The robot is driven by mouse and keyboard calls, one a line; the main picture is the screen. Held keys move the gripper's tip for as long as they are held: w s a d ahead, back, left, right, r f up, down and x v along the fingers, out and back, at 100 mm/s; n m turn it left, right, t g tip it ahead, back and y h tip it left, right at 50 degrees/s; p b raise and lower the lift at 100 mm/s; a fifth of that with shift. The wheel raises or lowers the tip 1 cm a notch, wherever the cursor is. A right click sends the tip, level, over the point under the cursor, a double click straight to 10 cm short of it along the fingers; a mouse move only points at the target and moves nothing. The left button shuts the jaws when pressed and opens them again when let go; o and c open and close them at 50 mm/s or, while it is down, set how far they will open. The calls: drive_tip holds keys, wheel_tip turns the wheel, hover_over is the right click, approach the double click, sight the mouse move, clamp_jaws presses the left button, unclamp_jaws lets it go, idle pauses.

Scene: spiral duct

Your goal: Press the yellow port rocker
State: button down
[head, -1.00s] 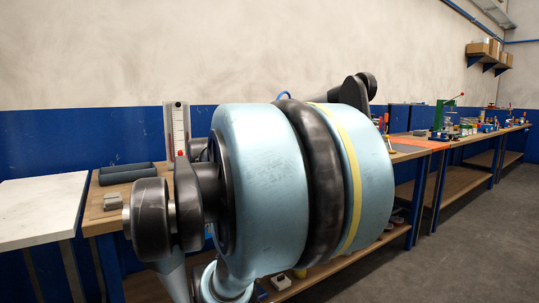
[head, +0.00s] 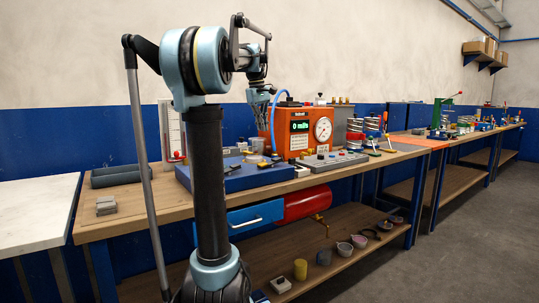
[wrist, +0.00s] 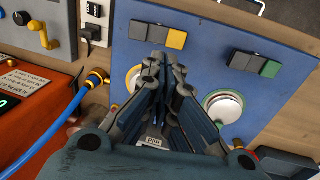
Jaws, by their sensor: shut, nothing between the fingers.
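The yellow port rocker (wrist: 158,34) is a small switch, dark grey on its left half and yellow on its right half. It sits on a blue panel (wrist: 200,65), near the panel's top edge in the wrist view. My gripper (wrist: 163,62) is shut and empty, its fingertips just below the rocker in the wrist view; I cannot tell how far above the panel. The fingers partly hide a round brass-rimmed port (wrist: 133,78). In the head view my gripper (head: 263,112) hangs above the blue box (head: 240,180), and the rocker is too small to pick out.
A second rocker (wrist: 255,63), grey and green, is right of the first, above another round port (wrist: 223,106). An orange unit (head: 303,135) with a gauge and a display reading 0 stands behind. A blue hose (wrist: 52,128) arches at left.

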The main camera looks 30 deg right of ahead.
drive_tip(key=d, duration=0.1)
drive_tip(key=d+r, duration=0.1)
drive_tip(key=d, duration=0.1)
drive_tip(key=shift+w+d+r, duration=0.2)
drive_tip(key=shift+w, duration=0.05)
approach(274, 159)
drive_tip(key=f, duration=0.2)
drive_tip(key=d+f, duration=0.1)
drive_tip(key=f, duration=0.3)
drive_tip(key=shift+w+d+f, duration=0.15)
drive_tip(key=shift+w+f, duration=0.2)
idle(0.3)
